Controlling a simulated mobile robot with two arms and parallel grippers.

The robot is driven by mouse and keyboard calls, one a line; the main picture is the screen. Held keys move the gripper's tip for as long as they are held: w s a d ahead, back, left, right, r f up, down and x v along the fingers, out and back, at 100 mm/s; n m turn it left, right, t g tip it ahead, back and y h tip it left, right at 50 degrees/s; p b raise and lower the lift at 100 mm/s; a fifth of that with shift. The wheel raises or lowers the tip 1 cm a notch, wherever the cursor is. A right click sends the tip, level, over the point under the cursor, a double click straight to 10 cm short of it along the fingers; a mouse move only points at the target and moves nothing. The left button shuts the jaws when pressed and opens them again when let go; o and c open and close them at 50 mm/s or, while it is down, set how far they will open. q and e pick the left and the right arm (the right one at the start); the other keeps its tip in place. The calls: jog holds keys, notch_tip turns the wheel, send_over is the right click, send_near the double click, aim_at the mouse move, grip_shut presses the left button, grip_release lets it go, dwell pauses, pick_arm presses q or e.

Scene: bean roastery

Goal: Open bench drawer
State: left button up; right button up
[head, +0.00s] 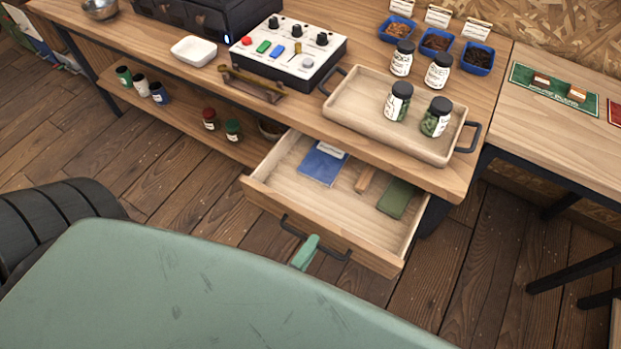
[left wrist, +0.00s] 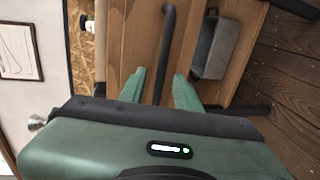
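The wooden bench drawer (head: 375,248) stands pulled out from under the bench top in the head view, its inside showing. It holds a blue booklet (head: 322,164), a small wooden block (head: 366,180) and a dark green booklet (head: 396,198). Its dark bar handle (head: 338,254) is on the front panel. My left gripper (head: 311,242) is at this handle; mostly one green finger shows. In the left wrist view the two fingers (left wrist: 160,82) are apart, with the handle bar (left wrist: 168,40) between them and gaps visible on both sides. My right gripper is in neither view.
On the bench top (head: 300,112) stand a wooden tray (head: 358,110) with jars, a control box (head: 290,50) and a white dish (head: 194,50). A lower shelf (head: 182,118) holds several small jars. A side table (head: 560,130) stands at the right. Open floor lies below the drawer's right side.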

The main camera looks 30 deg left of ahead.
pick_arm(q)
jog(key=v, duration=0.7)
jog(key=shift+b, duration=0.45)
jog(key=shift+s, duration=0.1)
